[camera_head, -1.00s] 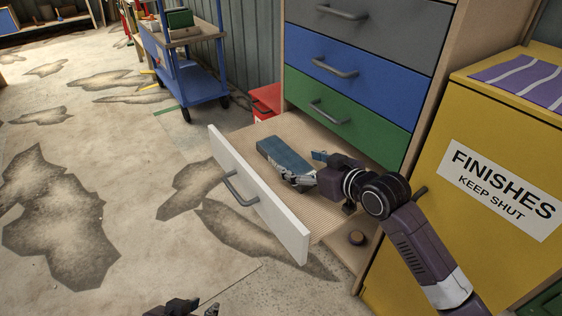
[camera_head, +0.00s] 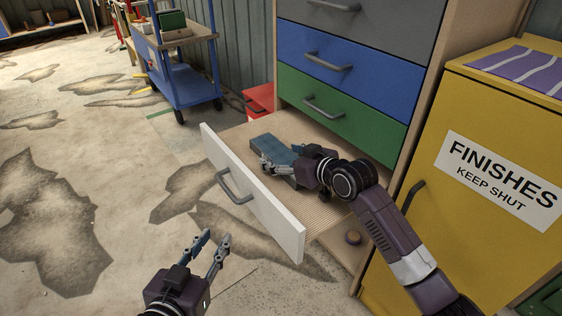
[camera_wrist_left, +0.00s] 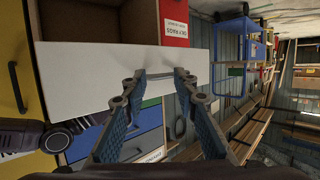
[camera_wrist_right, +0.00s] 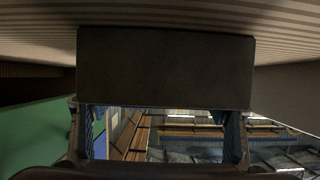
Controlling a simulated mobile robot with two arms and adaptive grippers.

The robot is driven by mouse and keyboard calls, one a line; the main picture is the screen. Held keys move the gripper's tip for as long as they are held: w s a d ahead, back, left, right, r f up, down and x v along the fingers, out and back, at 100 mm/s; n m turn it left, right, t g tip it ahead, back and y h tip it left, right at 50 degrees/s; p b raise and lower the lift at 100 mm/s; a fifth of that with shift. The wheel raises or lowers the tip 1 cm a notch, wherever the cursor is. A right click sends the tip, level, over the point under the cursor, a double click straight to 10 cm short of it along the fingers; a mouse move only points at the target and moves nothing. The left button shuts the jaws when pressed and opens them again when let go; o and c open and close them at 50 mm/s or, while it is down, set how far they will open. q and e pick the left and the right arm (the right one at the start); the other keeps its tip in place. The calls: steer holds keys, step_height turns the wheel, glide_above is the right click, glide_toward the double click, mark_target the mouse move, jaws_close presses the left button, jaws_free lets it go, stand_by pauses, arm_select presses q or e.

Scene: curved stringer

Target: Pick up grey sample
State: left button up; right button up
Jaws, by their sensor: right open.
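The grey sample looks like the blue-grey block (camera_head: 268,146) lying in the open drawer (camera_head: 232,190) in the head view. A dark grey block face (camera_wrist_right: 165,65), apparently the same block, fills the upper middle of the right wrist view. My right gripper (camera_head: 281,158) reaches into the drawer with its fingers at the block's near side, partly hiding it. Its jaws (camera_wrist_right: 157,118) are open, one finger towards each side of the block; contact cannot be told. My left gripper (camera_head: 214,238) is open and empty in front of the white drawer front; its fingers also show in the left wrist view (camera_wrist_left: 160,76).
Closed green (camera_head: 335,112), blue and grey drawers rise above the open one. A yellow cabinet (camera_head: 440,240) stands close on the right, beside my right arm. A blue cart (camera_head: 185,85) and red box (camera_head: 260,99) stand behind. The floor at left is free.

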steer(key=shift+w+a+f, duration=0.15)
steer(key=shift+w, duration=0.05)
steer(key=shift+c, duration=0.6)
steer(key=c, duration=1.3)
steer(key=shift+r, duration=0.2)
